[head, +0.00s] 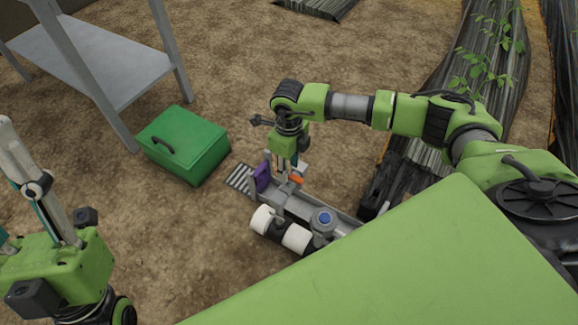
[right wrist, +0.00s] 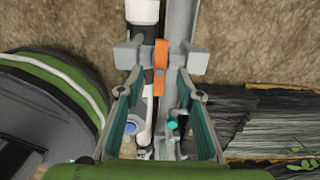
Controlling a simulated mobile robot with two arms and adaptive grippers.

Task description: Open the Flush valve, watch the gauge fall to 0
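An orange valve handle (head: 296,179) sits on the grey and white pipe skid (head: 345,222); no label is legible. It also shows in the right wrist view (right wrist: 161,66), upright between the fingertips with gaps on both sides. My right gripper (head: 285,166) points down at it, open and straddling it. A purple handle (head: 262,177) stands just left of it in the head view. A round grey fitting with a blue face (head: 323,218) sits further along the skid; I cannot read any needle or scale. My left gripper (head: 22,195) is at the left edge, empty and open, partly cut off.
A green box (head: 185,144) stands on the soil left of the skid. A grey metal table (head: 95,60) is behind it. Black-covered plant rows (head: 455,90) run along the right. Open soil lies around the box and in front of the skid.

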